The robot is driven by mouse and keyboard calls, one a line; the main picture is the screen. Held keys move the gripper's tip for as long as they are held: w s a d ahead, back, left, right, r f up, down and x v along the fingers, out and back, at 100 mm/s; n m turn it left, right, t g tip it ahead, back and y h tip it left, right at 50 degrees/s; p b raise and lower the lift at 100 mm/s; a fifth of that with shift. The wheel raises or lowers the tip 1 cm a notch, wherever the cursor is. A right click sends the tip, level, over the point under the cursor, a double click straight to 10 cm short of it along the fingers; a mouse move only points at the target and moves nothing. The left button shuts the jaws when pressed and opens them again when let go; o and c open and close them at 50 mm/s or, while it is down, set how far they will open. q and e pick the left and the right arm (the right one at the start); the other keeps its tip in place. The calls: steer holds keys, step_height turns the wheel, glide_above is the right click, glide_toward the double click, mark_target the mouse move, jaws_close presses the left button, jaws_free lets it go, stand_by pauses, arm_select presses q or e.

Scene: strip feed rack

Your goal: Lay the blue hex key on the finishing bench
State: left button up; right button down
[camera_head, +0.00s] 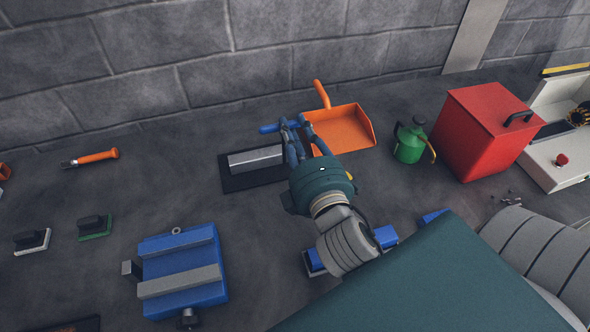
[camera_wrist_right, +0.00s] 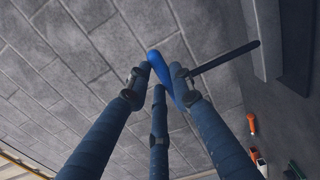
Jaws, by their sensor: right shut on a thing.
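My right gripper (camera_head: 298,125) is shut on the blue hex key (camera_head: 280,126) and holds it over the far part of the dark bench top (camera_head: 200,185). In the right wrist view the key's blue handle (camera_wrist_right: 160,68) lies between the fingers, and a thin dark shaft (camera_wrist_right: 228,57) sticks out to the right. The key appears to be above the surface; the exact gap cannot be told. I cannot tell from the picture whether this bench is the finishing one. My left gripper is not in view.
A dark mat with a grey metal block (camera_head: 256,158) lies beside the gripper. An orange dustpan (camera_head: 342,128), a green can (camera_head: 409,143) and a red box (camera_head: 485,130) stand to the right. A blue vise (camera_head: 180,265) is at front left. The surface between vise and wall is mostly clear.

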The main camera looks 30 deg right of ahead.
mark_target(284, 145)
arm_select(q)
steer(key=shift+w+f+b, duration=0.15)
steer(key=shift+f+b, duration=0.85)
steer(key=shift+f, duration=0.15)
arm_select(e)
step_height(284, 145, down, 9)
steer(key=shift+r, duration=0.2)
steer(key=shift+s, duration=0.1)
steer(key=shift+f, duration=0.2)
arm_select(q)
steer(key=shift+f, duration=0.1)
arm_select(e)
steer(key=c, duration=1.5)
jaws_free()
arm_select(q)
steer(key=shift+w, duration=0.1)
